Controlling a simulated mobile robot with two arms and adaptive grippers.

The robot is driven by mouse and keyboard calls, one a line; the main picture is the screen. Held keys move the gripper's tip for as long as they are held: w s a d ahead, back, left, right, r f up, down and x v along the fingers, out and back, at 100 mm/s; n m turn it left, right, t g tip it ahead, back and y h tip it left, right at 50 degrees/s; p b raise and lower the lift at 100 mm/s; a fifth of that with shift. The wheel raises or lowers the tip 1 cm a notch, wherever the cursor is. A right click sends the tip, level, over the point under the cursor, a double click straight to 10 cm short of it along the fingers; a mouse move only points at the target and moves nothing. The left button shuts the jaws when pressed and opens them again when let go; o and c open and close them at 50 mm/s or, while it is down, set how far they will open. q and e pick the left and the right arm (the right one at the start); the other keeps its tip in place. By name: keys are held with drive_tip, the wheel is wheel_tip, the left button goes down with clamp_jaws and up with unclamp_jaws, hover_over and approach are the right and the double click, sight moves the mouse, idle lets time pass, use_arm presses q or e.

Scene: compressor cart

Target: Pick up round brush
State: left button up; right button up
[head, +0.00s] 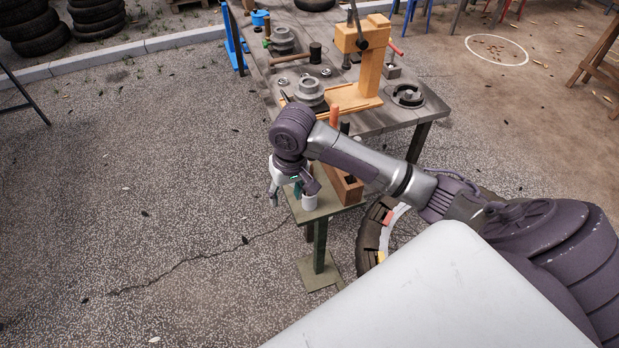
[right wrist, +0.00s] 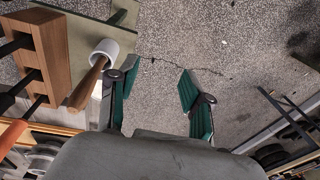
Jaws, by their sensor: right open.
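The round brush shows in the right wrist view as a wooden handle (right wrist: 88,84) with a round white piece (right wrist: 104,50) at its far end. I cannot tell whether that piece is the brush's own head or a cup around it. In the head view the white piece (head: 309,202) is on the small green stand (head: 322,211), partly hidden by my gripper. My right gripper (head: 292,190) is open over the stand's left edge. In its wrist view the green-padded fingers (right wrist: 155,103) are apart and empty, with the brush left of them. My left gripper is not in view.
A wooden tool block (right wrist: 50,45) holding several handled tools stands beside the brush. The grey workbench (head: 405,119) behind carries a wooden press (head: 368,62) and metal parts. A tyre (head: 374,235) leans near the stand's right.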

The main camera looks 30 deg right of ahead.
drive_tip(key=w+d+r+m+g, duration=0.1)
drive_tip(key=w+d+r+m, duration=0.4)
drive_tip(key=d+r, duration=0.5)
drive_tip(key=shift+h, duration=0.4)
wheel_tip(320, 180, down, 7)
drive_tip(key=shift+f, duration=0.15)
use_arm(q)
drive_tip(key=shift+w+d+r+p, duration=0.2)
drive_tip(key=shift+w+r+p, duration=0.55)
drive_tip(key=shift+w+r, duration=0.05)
use_arm(e)
drive_tip(key=shift+w+f, duration=0.15)
drive_tip(key=shift+f, duration=2.65)
clamp_jaws()
